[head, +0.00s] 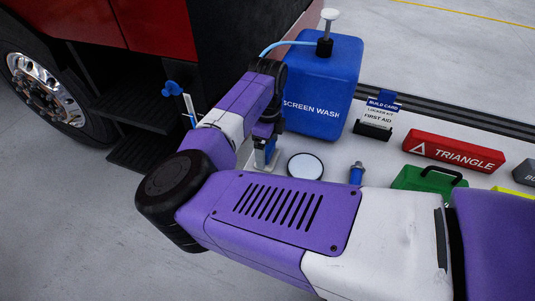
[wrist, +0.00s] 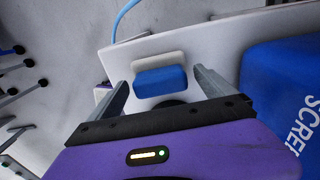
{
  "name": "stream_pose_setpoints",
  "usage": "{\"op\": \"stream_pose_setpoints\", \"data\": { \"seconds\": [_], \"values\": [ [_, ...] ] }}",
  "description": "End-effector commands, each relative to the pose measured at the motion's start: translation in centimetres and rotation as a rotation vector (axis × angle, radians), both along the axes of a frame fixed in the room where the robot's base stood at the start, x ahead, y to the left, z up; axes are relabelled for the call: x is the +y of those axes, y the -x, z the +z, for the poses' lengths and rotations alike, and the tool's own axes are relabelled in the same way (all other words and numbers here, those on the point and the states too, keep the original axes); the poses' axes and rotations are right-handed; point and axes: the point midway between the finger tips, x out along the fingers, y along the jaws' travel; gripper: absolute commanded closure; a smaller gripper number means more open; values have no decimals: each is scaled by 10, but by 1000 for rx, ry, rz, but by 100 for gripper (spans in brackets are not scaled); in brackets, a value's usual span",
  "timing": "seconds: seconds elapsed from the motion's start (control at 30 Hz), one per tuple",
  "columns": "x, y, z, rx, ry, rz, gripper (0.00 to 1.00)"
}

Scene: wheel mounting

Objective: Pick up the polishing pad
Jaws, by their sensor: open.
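The polishing pad appears to be a blue block on a pale cream base. In the wrist view the pad (wrist: 160,82) lies on a white surface (wrist: 215,45). My gripper (wrist: 157,90) is open, with one grey finger on each side of the pad and gaps showing on both sides. I cannot tell how far the fingertips are above the surface. In the head view my gripper (head: 266,143) points down at the white surface, and the pad there is mostly hidden by it.
A blue screen wash can (head: 322,85) stands close by on the right. A round white disc with a dark rim (head: 305,166), a small blue item (head: 356,173), a build card stand (head: 375,118), a red triangle box (head: 453,150) and a green case (head: 425,178) lie further right. The truck step (head: 150,110) is left.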

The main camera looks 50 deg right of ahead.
Motion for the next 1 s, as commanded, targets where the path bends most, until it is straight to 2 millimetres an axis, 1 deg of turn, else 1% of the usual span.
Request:
{"op": "stream_pose_setpoints", "data": {
  "seconds": [0.17,0.2,0.27,0.3,0.37,0.5,0.53,0.83,1.0],
  "values": [
    [0,0,0,0,0,0,6],
    [0,0,0,0,0,0,10],
    [0,0,0,0,0,0,22],
    [0,0,0,0,0,0,30],
    [0,0,0,0,0,0,42],
    [0,0,0,0,0,0,69],
    [0,0,0,0,0,0,72],
    [0,0,3,0,1,-1,73],
    [-1,-1,16,-1,3,-1,73]
  ]
}}
